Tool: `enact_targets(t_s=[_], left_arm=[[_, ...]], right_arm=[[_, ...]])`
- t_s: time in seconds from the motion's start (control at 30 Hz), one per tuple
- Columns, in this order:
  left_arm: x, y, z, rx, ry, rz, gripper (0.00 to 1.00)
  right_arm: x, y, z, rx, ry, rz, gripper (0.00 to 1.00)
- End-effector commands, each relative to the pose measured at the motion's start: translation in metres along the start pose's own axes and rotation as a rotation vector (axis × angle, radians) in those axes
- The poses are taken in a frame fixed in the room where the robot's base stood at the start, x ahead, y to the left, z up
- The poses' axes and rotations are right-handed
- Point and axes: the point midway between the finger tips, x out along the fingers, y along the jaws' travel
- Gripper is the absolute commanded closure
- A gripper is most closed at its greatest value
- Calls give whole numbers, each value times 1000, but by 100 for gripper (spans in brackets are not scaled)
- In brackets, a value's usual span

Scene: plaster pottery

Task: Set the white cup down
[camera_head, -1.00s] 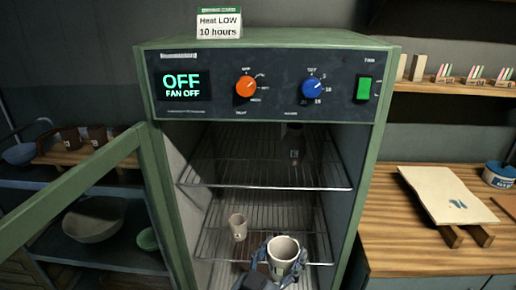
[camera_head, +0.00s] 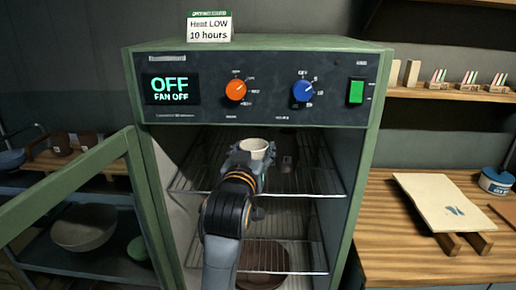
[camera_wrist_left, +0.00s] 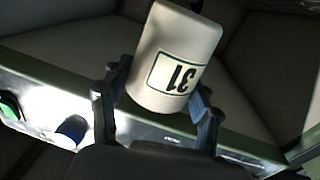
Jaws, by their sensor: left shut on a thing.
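The white cup (camera_head: 254,146) is upright in my left gripper (camera_head: 246,158) in the head view, at the height of the upper wire rack (camera_head: 315,180) inside the green cabinet. I cannot tell whether its base touches the rack. In the left wrist view the cup (camera_wrist_left: 172,50) sits between the two fingers of the gripper (camera_wrist_left: 155,112), and its label reads 31 upside down. The gripper is shut on the cup. My arm hides part of both racks. My right gripper is not in view.
A brown round piece (camera_head: 262,254) is low in the cabinet. The open green door (camera_head: 75,178) is at left. The rack's right part looks clear.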

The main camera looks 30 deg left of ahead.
Motion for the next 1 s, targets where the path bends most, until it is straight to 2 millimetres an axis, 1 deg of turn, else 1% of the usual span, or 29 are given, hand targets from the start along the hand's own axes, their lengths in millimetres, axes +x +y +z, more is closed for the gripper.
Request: enact_targets(t_s=[0.03,0.3,0.5,0.6,0.7,0.87,0.97,1.0], left_arm=[[15,-3,-4,1,0,-2,75],[87,-12,-5,0,0,0,75],[133,-17,-5,-1,1,0,75],[151,-20,-4,-2,0,0,75],[149,-20,16,-1,-3,1,75],[149,-21,29,-2,2,1,75],[148,-21,41,-2,-2,2,75],[148,-21,48,-1,-4,2,75]], right_arm=[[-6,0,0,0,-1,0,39],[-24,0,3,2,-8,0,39],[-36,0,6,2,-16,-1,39],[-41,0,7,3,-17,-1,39],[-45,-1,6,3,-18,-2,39],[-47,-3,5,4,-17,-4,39],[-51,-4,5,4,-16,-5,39],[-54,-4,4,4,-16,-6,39]])
